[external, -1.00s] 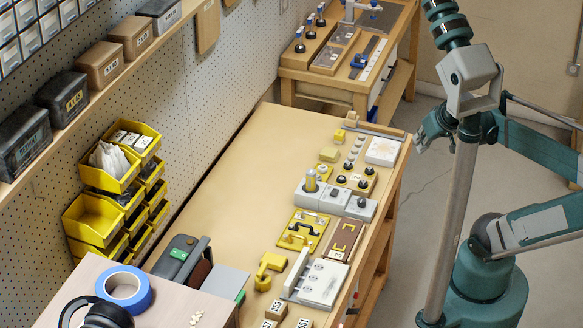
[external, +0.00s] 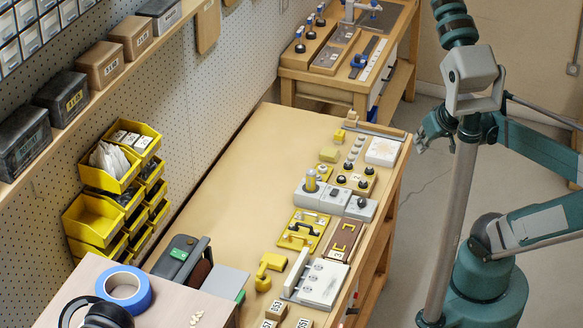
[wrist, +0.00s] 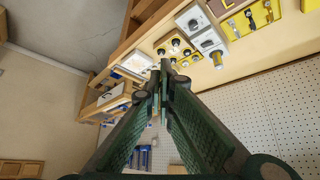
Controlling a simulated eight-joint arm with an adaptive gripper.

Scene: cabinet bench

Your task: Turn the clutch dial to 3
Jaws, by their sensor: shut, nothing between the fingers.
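My gripper (external: 420,147) hangs off the right edge of the bench, apart from everything on it. In the wrist view its two dark green fingers (wrist: 160,88) are together at the tips with nothing held. I cannot tell which knob is the clutch dial. A grey-white box (external: 361,209) near the bench's front edge has a round dark knob (external: 361,202) on top. Behind it, a small board has several black knobs (external: 362,184); these show in the wrist view too (wrist: 174,43). Markings and pointer directions are too small to read.
A white plate (external: 383,151) lies at the far end. The bench's left half (external: 240,190) is mostly clear.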

